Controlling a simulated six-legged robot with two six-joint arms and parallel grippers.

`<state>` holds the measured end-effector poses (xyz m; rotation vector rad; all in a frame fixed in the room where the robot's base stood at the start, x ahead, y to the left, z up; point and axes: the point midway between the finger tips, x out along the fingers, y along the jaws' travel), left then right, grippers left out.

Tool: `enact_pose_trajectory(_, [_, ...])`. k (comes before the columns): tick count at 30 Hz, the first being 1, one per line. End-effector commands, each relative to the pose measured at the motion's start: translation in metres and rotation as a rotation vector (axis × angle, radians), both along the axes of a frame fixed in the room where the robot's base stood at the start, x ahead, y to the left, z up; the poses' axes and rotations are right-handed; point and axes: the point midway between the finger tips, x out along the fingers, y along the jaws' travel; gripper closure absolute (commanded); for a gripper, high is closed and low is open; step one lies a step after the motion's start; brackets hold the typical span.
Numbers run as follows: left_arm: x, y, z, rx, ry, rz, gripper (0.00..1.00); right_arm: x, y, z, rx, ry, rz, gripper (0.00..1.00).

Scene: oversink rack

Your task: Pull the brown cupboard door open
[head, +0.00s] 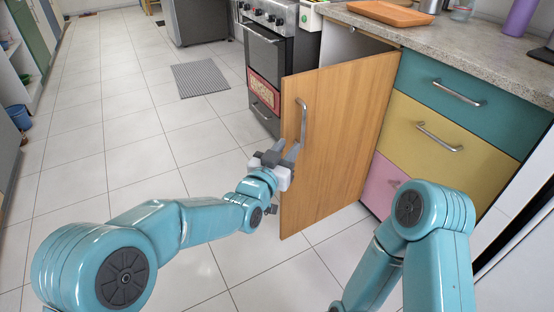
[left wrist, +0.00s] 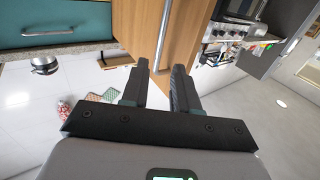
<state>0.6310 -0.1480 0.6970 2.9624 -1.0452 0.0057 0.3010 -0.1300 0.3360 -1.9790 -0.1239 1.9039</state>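The brown cupboard door (head: 345,140) is a wood-coloured panel that stands swung out from the counter in the head view. A gap shows between its top edge and the cupboard. Its upright metal handle (head: 302,120) is near the door's free edge. My left gripper (head: 290,153) is at the handle's lower end. In the left wrist view, the fingers (left wrist: 160,78) are apart with a visible gap, and the handle (left wrist: 167,32) runs down toward that gap. I cannot tell whether either finger touches it. The door (left wrist: 140,25) also shows there. My right gripper is out of view.
Teal (head: 455,90), yellow (head: 435,130) and pink (head: 380,182) drawers are right of the door. A stove (head: 268,60) stands behind it. The counter (head: 450,45) holds an orange tray (head: 390,13). The tiled floor on the left is clear, with a grey mat (head: 200,78) farther back.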

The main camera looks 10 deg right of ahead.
Motion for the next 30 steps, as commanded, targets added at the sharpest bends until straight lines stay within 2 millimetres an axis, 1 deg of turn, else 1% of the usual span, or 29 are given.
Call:
enact_pose_trajectory(1, [-0.008,0.007,0.002,0.000,0.002,0.000,0.71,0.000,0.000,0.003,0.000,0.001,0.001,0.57])
enact_pose_trajectory(3, [-0.017,0.014,0.001,0.000,0.001,0.000,0.71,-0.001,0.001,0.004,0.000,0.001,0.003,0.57])
enact_pose_trajectory(6, [-0.028,0.023,0.000,0.000,0.002,0.000,0.71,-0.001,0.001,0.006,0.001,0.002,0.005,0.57])
enact_pose_trajectory(12, [-0.038,0.031,0.000,0.001,0.001,-0.001,0.71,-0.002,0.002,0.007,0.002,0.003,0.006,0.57])
enact_pose_trajectory(26, [-0.038,0.032,-0.001,0.000,0.001,0.002,0.71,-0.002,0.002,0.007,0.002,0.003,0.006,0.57])
enact_pose_trajectory(28, [-0.032,0.042,-0.005,0.000,0.009,0.020,0.71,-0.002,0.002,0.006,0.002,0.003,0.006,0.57])
enact_pose_trajectory(29, [-0.027,0.051,-0.010,0.001,0.017,0.036,0.71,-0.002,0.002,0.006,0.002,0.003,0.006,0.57])
enact_pose_trajectory(30, [-0.019,0.065,-0.018,0.003,0.031,0.063,0.71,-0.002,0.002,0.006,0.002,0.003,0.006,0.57])
